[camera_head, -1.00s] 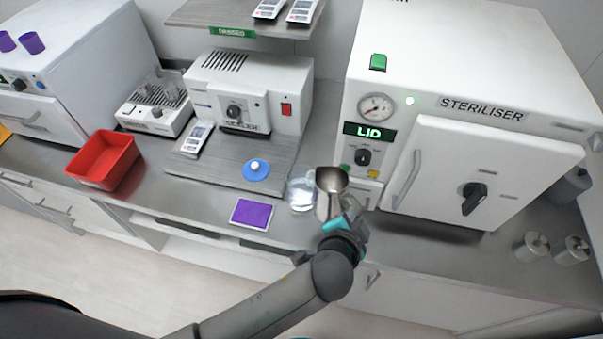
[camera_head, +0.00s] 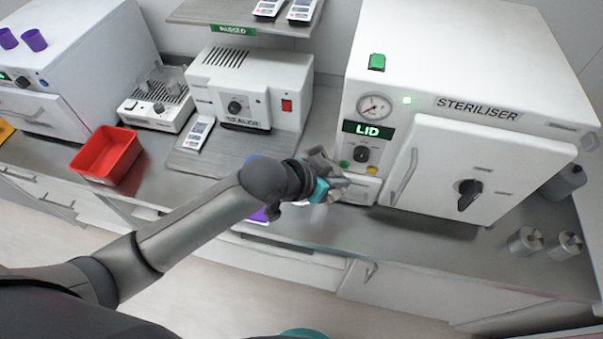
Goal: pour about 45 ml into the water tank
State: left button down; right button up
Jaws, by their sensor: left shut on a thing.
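I cannot pick out a part marked as the water tank. My left gripper (camera_head: 330,182) is over the counter just left of the steriliser's front panel. It is shut on the metal jug, which is largely hidden by the gripper and wrist, so its tilt and contents cannot be told. The clear glass vessel beside the jug earlier is hidden behind my arm. My right gripper is not in view.
A red bin (camera_head: 107,155) is at the left. Metal canisters (camera_head: 525,242) stand far right. The counter before the steriliser is clear.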

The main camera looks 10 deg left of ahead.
pick_arm(q)
jog(key=w+a+n+g+h+b, duration=0.1)
jog(key=b, duration=0.2)
jog(key=shift+h+b, duration=0.3)
jog(key=shift+w+a+r+h, duration=0.15)
jog(key=shift+r+h, duration=0.15)
jog(key=shift+r, duration=0.3)
jog(key=shift+a+r+n+g+h+b, duration=0.2)
jog(key=shift+r+n+g+h+b, duration=0.1)
jog(key=shift+r+n+b, duration=0.3)
jog(key=shift+w+a+f+h+b, duration=0.25)
jog(key=shift+w+a+h+b, duration=0.1)
jog(key=shift+b, duration=0.9)
jog(key=shift+r, duration=0.1)
jog(key=shift+s+d+n+h+b, duration=0.3)
jog(key=shift+s+d+b, duration=0.1)
jog(key=shift+s+d, duration=0.25)
jog(key=shift+s+d, duration=0.2)
jog(key=shift+g, duration=0.4)
